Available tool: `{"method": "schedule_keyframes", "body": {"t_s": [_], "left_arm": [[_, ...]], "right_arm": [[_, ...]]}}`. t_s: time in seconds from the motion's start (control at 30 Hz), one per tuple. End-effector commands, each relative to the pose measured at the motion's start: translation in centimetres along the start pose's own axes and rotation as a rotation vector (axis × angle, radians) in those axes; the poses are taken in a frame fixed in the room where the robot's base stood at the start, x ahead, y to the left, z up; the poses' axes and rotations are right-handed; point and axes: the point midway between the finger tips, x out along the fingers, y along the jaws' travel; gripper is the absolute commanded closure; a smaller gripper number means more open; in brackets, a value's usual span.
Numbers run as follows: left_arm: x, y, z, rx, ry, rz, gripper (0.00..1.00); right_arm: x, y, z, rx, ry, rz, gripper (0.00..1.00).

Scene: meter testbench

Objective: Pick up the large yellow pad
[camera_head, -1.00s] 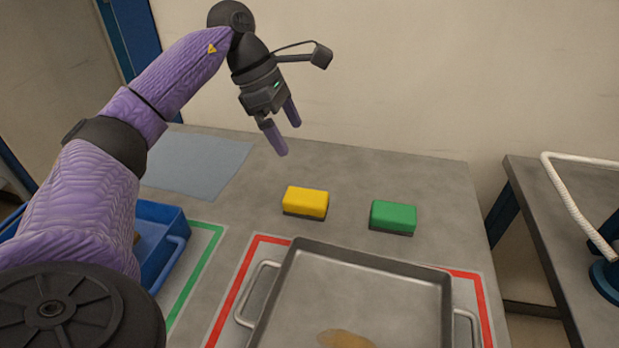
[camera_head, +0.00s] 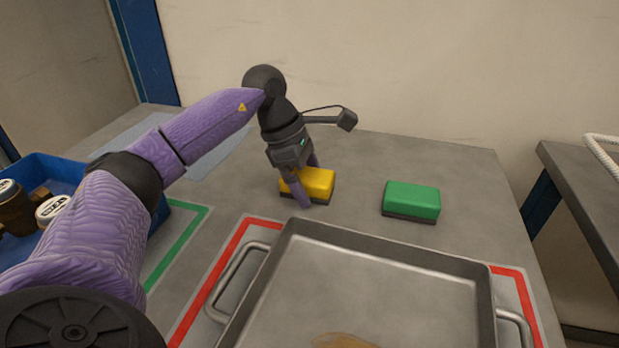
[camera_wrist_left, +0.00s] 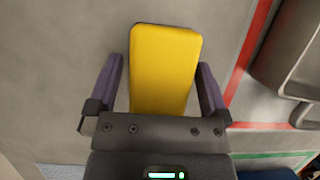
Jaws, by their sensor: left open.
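The large yellow pad (camera_head: 318,184) lies on the grey table behind the metal tray, with a dark layer on its underside. It also shows in the left wrist view (camera_wrist_left: 165,68), between the two fingers. My left gripper (camera_head: 307,182) is lowered over the pad from above, one finger on its near side and one on its far side. The fingers are open, and gaps show between them and the pad in the left wrist view. Part of the pad is hidden behind the near finger. My right gripper is not in view.
A green pad (camera_head: 411,198) lies to the right of the yellow one. A metal tray (camera_head: 375,243) with a brown patch stands in a red outline in front. A blue bin (camera_head: 55,168) with jars is at the left. A blue-grey sheet (camera_head: 213,158) lies behind the arm.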

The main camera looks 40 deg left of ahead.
Motion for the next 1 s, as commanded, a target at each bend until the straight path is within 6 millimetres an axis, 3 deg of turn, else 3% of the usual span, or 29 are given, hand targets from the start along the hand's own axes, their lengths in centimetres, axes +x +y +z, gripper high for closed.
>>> {"method": "schedule_keyframes", "body": {"t_s": [0.07,0.47,0.7,1.0], "left_arm": [[-0.2,0.0,0.1,0.0,0.0,0.001,0.0],[-0.2,0.0,0.0,0.0,0.0,0.001,0.84],[-0.8,0.0,0.3,0.001,-0.002,0.003,0.85],[-8.1,0.0,3.3,0.003,-0.004,0.007,0.85]], "right_arm": [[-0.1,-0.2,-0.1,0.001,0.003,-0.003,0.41],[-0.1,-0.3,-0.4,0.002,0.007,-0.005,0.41],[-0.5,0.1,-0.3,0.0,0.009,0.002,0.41],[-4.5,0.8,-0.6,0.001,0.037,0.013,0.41]]}}
